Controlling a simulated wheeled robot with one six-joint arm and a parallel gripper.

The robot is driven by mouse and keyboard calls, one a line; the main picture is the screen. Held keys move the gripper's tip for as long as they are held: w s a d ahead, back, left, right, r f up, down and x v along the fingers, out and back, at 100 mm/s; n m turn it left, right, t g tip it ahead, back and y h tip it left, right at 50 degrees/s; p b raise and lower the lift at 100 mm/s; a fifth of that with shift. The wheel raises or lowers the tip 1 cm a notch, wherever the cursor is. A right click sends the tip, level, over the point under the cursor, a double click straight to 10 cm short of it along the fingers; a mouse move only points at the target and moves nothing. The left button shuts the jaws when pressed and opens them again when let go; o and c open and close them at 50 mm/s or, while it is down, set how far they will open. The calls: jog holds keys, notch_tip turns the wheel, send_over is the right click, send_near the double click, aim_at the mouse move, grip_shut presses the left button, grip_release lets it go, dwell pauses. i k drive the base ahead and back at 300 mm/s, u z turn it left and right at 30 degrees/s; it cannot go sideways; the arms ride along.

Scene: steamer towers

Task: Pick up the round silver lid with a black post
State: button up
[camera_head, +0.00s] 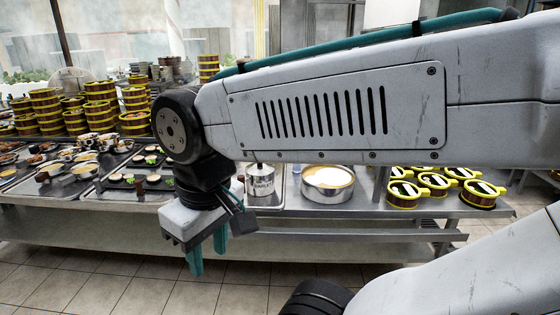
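A silver canister (260,184) with dark lettering that seems to read "BARLEY" stands on the metal counter, just right of my wrist. Its round silver lid (261,170) sits on top, partly covered by my arm above it. The lid's post is mostly hidden behind my arm, so I cannot see it clearly. My gripper (208,260) points down in front of the counter, lower and to the left of the canister. Its two teal fingers are apart with nothing between them.
A wide silver pot (327,187) with pale contents stands right of the canister. Several yellow-rimmed steamers (437,183) sit on the right. Trays of small dishes (82,170) and steamer stacks (47,108) fill the left. The tiled floor (120,292) in front is clear.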

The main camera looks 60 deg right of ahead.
aim_at(254, 169)
jog(key=z, duration=1)
jog(key=i, duration=1.05)
jog(key=z, duration=0.95)
